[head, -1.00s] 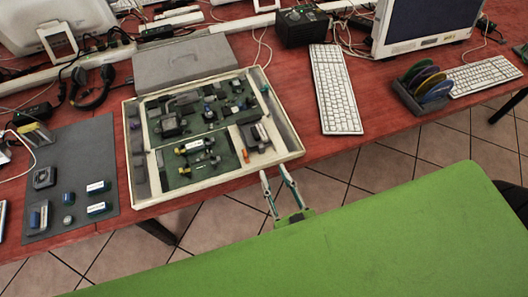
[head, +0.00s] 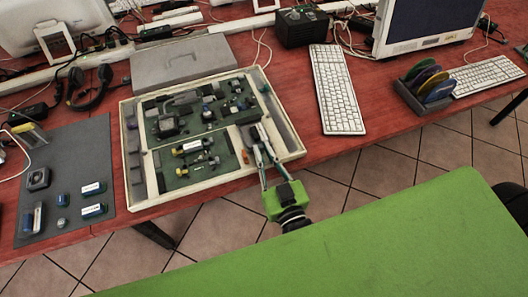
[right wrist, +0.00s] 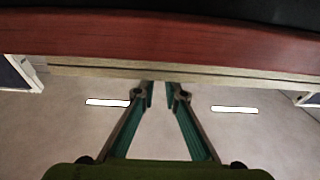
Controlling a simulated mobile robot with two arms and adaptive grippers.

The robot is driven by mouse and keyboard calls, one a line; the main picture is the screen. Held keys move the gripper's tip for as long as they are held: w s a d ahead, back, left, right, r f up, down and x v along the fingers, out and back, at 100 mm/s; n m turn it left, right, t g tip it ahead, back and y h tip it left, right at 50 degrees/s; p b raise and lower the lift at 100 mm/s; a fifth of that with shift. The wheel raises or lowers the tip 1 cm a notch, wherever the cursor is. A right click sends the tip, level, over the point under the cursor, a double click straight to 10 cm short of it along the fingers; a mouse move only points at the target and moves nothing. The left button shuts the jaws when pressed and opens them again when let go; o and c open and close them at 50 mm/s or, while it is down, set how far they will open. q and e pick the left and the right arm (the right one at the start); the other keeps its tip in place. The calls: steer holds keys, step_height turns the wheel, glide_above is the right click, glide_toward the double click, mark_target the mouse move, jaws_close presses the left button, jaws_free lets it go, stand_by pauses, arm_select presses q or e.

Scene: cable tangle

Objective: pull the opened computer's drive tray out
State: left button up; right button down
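The opened computer (head: 172,198) is a shallow cream case lying on the red table, with grey and dark parts inside. The likely drive tray (head: 250,132) is a small dark-grey block with a pale side, in the case's right front part. My right gripper (head: 260,148) reaches over the case's front wall, its fingers partly covering that block. I cannot tell whether they touch it. In the right wrist view, the right gripper (right wrist: 160,93) has its fingertips apart, with a narrow empty-looking gap, and the block does not show. My left gripper is not in view.
A dark mat (head: 75,150) with several small parts lies to the left. A grey box (head: 180,62) stands behind the case. A keyboard (head: 335,90) and a disc rack (head: 424,92) are to the right. A green surface (head: 370,240) fills the lower right.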

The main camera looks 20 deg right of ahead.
steer(key=shift+s+p, duration=0.85)
steer(key=shift+s, duration=0.9)
steer(key=shift+w+f, duration=0.1)
steer(key=shift+f, duration=0.05)
steer(key=c, duration=2.1)
jaws_free()
steer(key=shift+d, duration=0.1)
steer(key=s, duration=1.2)
steer(key=shift+s+d, duration=0.15)
steer(key=shift+d, duration=0.05)
